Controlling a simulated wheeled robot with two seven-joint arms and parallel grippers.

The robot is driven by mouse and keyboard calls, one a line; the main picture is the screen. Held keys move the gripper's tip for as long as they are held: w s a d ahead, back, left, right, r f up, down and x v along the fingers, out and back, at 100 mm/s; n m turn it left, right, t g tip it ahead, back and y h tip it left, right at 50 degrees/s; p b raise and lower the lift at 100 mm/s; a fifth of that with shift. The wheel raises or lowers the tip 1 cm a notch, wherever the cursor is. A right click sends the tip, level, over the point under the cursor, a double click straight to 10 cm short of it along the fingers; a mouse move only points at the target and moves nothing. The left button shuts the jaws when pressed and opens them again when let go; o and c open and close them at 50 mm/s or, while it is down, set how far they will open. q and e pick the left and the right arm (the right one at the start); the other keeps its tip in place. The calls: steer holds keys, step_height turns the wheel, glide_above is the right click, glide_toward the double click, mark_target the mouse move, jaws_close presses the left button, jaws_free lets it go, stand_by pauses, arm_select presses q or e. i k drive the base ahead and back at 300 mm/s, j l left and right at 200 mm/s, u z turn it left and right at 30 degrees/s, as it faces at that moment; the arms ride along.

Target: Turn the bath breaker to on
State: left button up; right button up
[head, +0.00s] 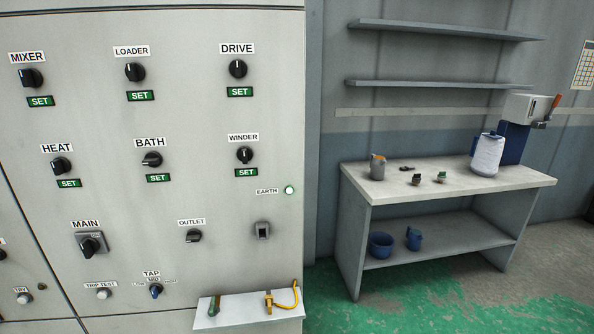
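The BATH breaker knob (151,159) is a black rotary knob on the grey cabinet front (200,115), in the middle row of the head view. The BATH label (150,142) is above it and a green SET plate (158,178) is below it. The knob's handle lies roughly sideways, while the WINDER knob (244,155) and DRIVE knob (238,69) have theirs roughly upright. The BATH knob's on and off marks are too small to read. Neither of my grippers is in view, and nothing covers the knob.
The HEAT knob (61,166) is left of BATH and the LOADER knob (134,72) above. A small shelf (234,313) with a green-handled tool and a yellow cable juts out below.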

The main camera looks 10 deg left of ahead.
mark_target(152, 158)
steer(key=u, duration=0.4)
steer(key=k+u, duration=0.15)
steer(key=u, duration=0.6)
steer(key=k+j, duration=0.05)
